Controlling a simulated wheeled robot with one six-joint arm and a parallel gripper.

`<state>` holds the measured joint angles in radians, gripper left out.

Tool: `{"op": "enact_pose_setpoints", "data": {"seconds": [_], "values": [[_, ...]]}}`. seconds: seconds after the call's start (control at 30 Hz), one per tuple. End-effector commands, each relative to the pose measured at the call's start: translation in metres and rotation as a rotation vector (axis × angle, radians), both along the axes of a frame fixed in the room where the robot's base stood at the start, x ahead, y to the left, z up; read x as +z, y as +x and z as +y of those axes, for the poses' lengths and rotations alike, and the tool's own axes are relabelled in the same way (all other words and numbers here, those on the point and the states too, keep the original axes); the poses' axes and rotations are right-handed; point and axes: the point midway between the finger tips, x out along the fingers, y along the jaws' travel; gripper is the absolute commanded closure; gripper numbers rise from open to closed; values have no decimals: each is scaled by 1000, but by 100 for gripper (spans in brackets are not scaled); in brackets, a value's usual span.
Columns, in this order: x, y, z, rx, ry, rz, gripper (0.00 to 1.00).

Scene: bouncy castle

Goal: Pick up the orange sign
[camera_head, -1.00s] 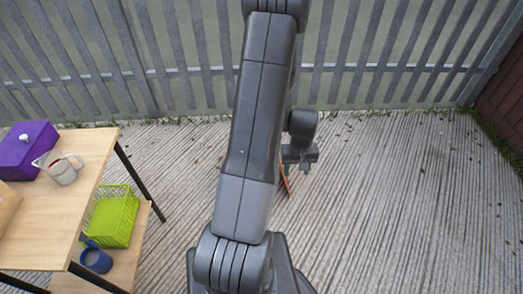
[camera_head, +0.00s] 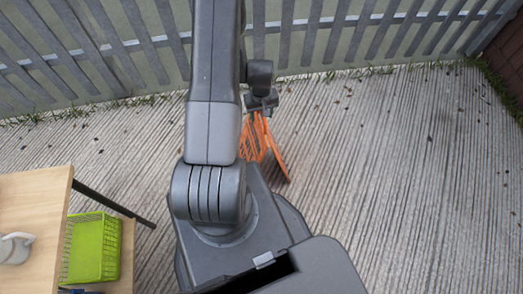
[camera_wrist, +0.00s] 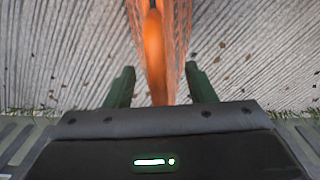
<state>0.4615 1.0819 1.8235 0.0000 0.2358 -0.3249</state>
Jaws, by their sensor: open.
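The orange sign (camera_head: 272,146) stands on the grooved concrete floor as a folding A-shape with two panels. In the head view it is just below my gripper (camera_head: 262,108), partly hidden by my arm. In the wrist view the top of the orange sign (camera_wrist: 154,45) lies between the two dark fingers of my gripper (camera_wrist: 158,82). The fingers are apart, with a gap on each side of the sign. My gripper is open and points down at the sign's top edge.
A wooden table (camera_head: 30,205) stands at the left with a light mug (camera_head: 15,247) on it. A green basket (camera_head: 92,248) sits on its lower shelf. A grey slatted fence (camera_head: 350,35) runs along the back. The floor at the right is clear.

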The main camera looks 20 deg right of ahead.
Motion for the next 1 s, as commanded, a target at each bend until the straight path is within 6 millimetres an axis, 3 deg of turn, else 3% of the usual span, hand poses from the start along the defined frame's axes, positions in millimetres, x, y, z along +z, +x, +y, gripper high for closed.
{"op": "enact_pose_setpoints", "data": {"seconds": [0.2,0.53,0.57,0.8,1.0], "values": [[-28,-1,-1,0,1,2,50],[-34,-1,-1,0,0,0,50],[-34,-1,-1,0,0,0,52],[-34,-1,-1,0,0,0,99],[-34,-1,-1,0,0,0,100]]}}
